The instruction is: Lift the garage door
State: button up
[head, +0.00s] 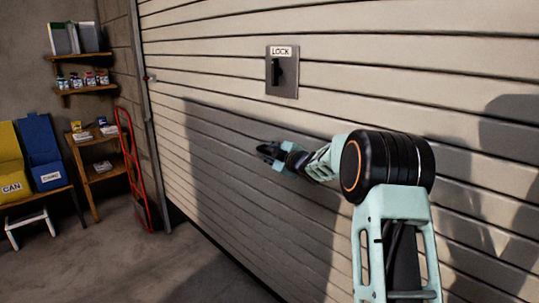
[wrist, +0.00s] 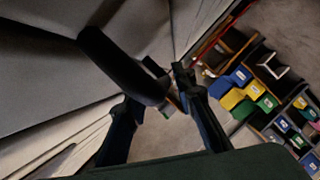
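The garage door (head: 230,60) is a pale, ribbed panel and is down as far as I can see. A dark lock switch (head: 276,71) sits on a metal plate labelled LOCK, with its lever upright. My gripper (head: 266,152) is close to the door face, below and slightly left of the lock. In the wrist view, a dark, thick bar (wrist: 115,60), which looks like a handle, reaches in between the fingers of my gripper (wrist: 158,90). The fingers stand apart, with a small gap showing beside the right finger. Firm contact with the bar cannot be seen.
A red hand truck (head: 131,170) leans by the door's left rail (head: 141,100). Shelves (head: 85,90), a small wooden stand (head: 98,175) and yellow (head: 12,165) and blue (head: 42,150) bins are at the left. The concrete floor (head: 120,265) in front is clear.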

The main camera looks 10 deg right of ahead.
jog(key=shift+f, duration=0.2)
jog(key=shift+s, duration=0.1)
jog(key=shift+s+d, duration=0.15)
jog(key=shift+s, duration=0.1)
jog(key=v, duration=1.1)
jog(key=shift+r, duration=0.2)
jog(key=shift+s, duration=0.1)
